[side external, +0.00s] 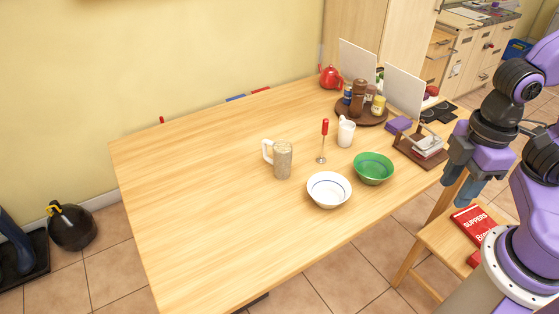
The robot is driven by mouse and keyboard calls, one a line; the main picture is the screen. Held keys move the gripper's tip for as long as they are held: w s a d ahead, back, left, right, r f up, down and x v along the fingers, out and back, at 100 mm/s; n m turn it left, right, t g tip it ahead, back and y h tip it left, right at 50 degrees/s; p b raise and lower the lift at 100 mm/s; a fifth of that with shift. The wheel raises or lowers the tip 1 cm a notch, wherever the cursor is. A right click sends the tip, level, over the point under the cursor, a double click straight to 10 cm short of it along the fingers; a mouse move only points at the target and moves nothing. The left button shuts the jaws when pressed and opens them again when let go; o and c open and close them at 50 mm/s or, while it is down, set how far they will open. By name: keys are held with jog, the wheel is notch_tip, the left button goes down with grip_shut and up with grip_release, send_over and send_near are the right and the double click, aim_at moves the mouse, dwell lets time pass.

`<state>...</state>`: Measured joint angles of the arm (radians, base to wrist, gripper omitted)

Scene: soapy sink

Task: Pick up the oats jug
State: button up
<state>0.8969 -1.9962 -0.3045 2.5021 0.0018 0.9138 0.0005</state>
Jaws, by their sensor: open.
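The oats jug (283,160) stands upright on the wooden table, near its middle. It looks clear and filled with a beige, speckled content, with a pale handle on its left side. My gripper (457,190) is at the right, beyond the table's right edge, with its fingers pointing down. It is open and empty, well apart from the jug.
A white bowl (329,190), a green bowl (373,168), a red-handled frother (323,142) and a white jug (346,132) stand right of the oats jug. A round tray (343,112) holds bottles behind. The table's left half (190,190) is clear.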

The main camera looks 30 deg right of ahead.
jog(key=shift+o, duration=0.8)
jog(key=w+a+m, duration=0.7)
jog(key=w+m, duration=0.3)
jog(key=m+t+y, duration=0.2)
jog(key=m+t, duration=0.1)
jog(key=m, duration=2.9)
send_over(266, 143)
jog(key=s+d, duration=0.4)
notch_tip(266, 143, down, 7)
jog(key=x, duration=1.6)
jog(key=shift+w+a, duration=0.15)
jog(key=shift+w, duration=0.1)
